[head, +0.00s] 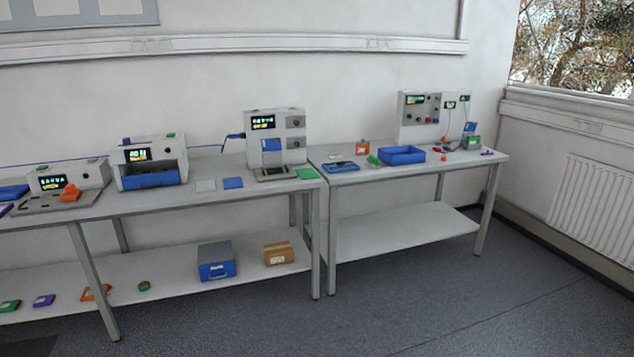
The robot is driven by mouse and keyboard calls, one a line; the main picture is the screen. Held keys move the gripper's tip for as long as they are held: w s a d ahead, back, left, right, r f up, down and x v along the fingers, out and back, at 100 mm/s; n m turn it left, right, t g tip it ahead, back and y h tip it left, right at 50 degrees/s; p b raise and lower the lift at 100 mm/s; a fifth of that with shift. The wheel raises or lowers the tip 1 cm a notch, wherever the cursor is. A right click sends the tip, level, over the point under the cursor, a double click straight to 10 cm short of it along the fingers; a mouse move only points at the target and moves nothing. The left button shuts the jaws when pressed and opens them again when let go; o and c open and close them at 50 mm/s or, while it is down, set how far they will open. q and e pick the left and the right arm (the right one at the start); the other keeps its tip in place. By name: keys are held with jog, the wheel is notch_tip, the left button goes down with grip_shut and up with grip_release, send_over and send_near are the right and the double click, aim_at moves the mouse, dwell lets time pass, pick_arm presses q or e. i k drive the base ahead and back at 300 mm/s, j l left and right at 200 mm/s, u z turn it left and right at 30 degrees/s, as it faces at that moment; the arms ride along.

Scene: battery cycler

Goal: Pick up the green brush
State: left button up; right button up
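A small green object (373,160) lies on the right table, just left of the blue tray. It may be the green brush, but it is too small in the head view to be sure of its bristles or handle. Neither of my grippers shows in this view.
The right table (440,169) also bears a blue open tray (402,155), a blue flat item (341,166) and an orange item (362,147). The left table (150,202) carries several instruments. A blue box (216,262) and a brown carton (278,253) sit below. The floor in front is clear.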

aim_at(372, 161)
jog(key=i, duration=2.35)
